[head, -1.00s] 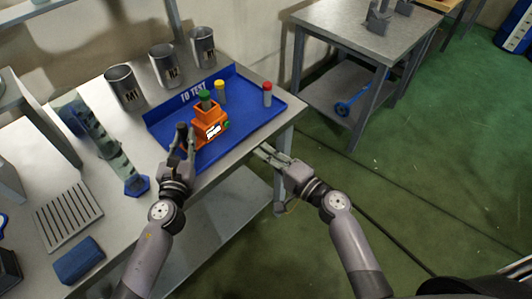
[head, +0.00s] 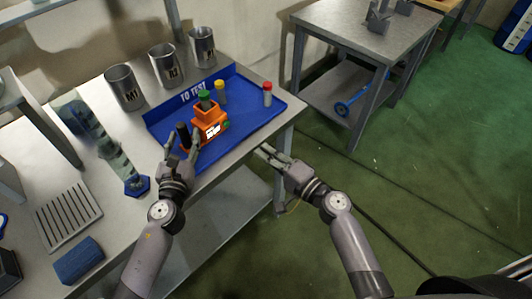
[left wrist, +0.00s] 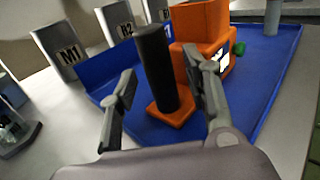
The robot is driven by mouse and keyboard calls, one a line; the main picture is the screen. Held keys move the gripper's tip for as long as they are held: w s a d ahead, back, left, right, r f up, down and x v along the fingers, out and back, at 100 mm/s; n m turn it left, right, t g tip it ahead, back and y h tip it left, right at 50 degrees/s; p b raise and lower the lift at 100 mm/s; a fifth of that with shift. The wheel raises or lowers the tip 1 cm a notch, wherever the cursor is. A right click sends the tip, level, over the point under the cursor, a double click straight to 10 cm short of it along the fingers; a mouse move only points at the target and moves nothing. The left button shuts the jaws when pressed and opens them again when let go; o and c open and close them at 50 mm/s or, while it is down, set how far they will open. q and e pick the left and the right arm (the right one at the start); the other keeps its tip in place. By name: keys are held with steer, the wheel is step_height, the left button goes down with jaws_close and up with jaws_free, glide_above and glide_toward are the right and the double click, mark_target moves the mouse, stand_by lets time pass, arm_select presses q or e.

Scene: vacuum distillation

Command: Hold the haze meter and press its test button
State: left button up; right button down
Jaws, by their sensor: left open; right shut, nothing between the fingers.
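The orange haze meter (head: 207,122) stands on the blue "TO TEST" tray (head: 258,117). It has a lit white display, a green button (head: 227,124) on its right side and a green-capped vial in its top. A black upright handle (left wrist: 157,68) rises from its orange foot, and it also shows in the head view (head: 183,135). My left gripper (head: 182,147) is open, with its fingers on either side of the black handle; I cannot tell whether they touch it. My right gripper (head: 267,152) is shut and empty, beside the table's front right edge, apart from the meter.
A yellow-capped vial (head: 220,92) and a red-capped vial (head: 267,94) stand on the tray. Several metal cups, one marked M1 (head: 125,88), line the back. Glass cylinders (head: 111,152) stand left of the tray. Open floor lies right of the table.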

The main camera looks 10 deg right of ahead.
arm_select(q)
steer(key=s, duration=0.4)
steer(key=s+a, duration=0.1)
steer(key=s, duration=0.3)
steer(key=s+a, duration=0.1)
steer(key=s, duration=0.3)
stand_by(0.5)
